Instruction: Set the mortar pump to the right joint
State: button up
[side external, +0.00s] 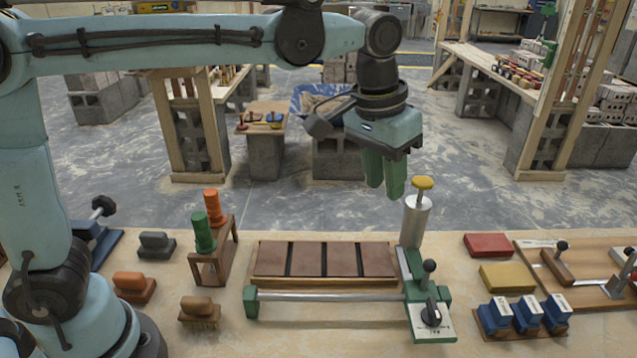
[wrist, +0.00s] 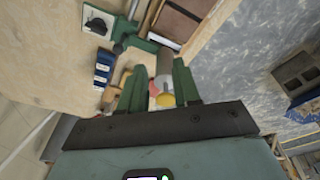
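The mortar pump (side external: 415,222) is a silver upright cylinder with a yellow knob (side external: 423,183) on top. It stands on a green carriage (side external: 413,265) at the right end of a row of brown bricks (side external: 305,261), with 3 dark joints between them. A rail (side external: 330,296) runs along the front of the row to a dial plate with a black lever (side external: 431,314). My gripper (side external: 384,192) is open and empty, pointing down at about the knob's height, apparently just left of it. In the wrist view the yellow knob (wrist: 166,101) shows between my fingers (wrist: 158,88).
Orange (side external: 212,207) and green (side external: 203,233) handles stand on a wooden rack left of the bricks. Red (side external: 488,245) and yellow (side external: 507,277) blocks and several blue blocks (side external: 526,313) lie to the right. The space above the bricks is clear.

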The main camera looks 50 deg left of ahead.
jog(key=g, duration=0.2)
send_near(431, 261)
jog(key=shift+d+f+m+y, duration=0.25)
jog(key=shift+d+m+y, duration=0.05)
jog(key=shift+d+y, duration=0.1)
notch_tip(431, 261, down, 12)
jog(key=shift+r, duration=0.1)
grip_shut()
jog(key=shift+a, duration=0.1)
